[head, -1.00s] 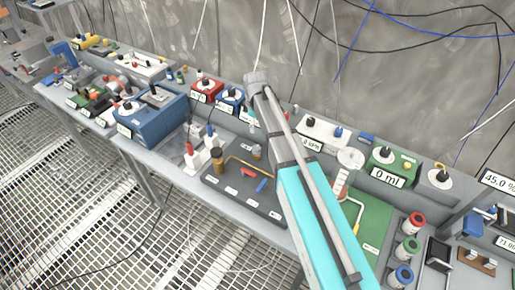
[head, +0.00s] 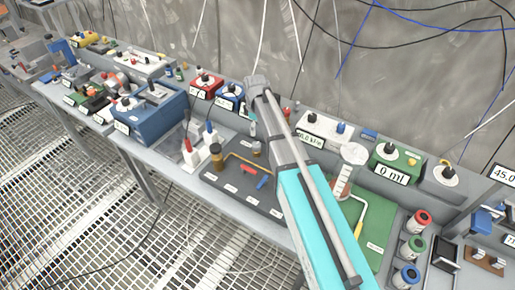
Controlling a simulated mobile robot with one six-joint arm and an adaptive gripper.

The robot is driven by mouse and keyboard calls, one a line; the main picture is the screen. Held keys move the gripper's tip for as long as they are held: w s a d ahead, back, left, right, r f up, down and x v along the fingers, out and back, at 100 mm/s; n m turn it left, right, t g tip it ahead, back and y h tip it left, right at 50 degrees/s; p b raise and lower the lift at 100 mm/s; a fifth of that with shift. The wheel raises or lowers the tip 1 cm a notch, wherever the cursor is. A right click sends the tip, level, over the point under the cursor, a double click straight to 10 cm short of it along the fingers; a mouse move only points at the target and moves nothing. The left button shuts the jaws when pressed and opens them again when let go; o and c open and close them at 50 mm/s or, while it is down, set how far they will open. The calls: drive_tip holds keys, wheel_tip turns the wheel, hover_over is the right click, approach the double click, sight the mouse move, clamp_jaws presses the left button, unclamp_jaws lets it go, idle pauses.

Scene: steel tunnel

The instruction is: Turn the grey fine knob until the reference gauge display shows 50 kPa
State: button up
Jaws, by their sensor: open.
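A white gauge unit (head: 332,128) stands at the back of the bench, right of my arm, with a black knob (head: 313,118) and a blue knob (head: 341,127) on top. The small display (head: 311,138) on its front has a kPa reading that seems to be 0.0, and my arm partly covers its left end. I cannot pick out a grey fine knob; it may be hidden behind my arm. My arm rises from the lower right across the bench. My gripper cannot be made out in the head view.
A green unit (head: 386,157) reading 0 ml stands to the right. A dark tray (head: 210,172) with small parts and a green mat (head: 378,222) flank my arm. Coloured spools (head: 415,248) stand front right. A blue box (head: 150,124) is at left. Cables hang along the wall.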

sight(256, 144)
drive_tip(key=shift+f+b, duration=4.8)
drive_tip(key=shift+f, duration=0.3)
drive_tip(key=c, duration=1.1)
drive_tip(key=shift+d, duration=0.15)
drive_tip(key=shift+c, duration=0.2)
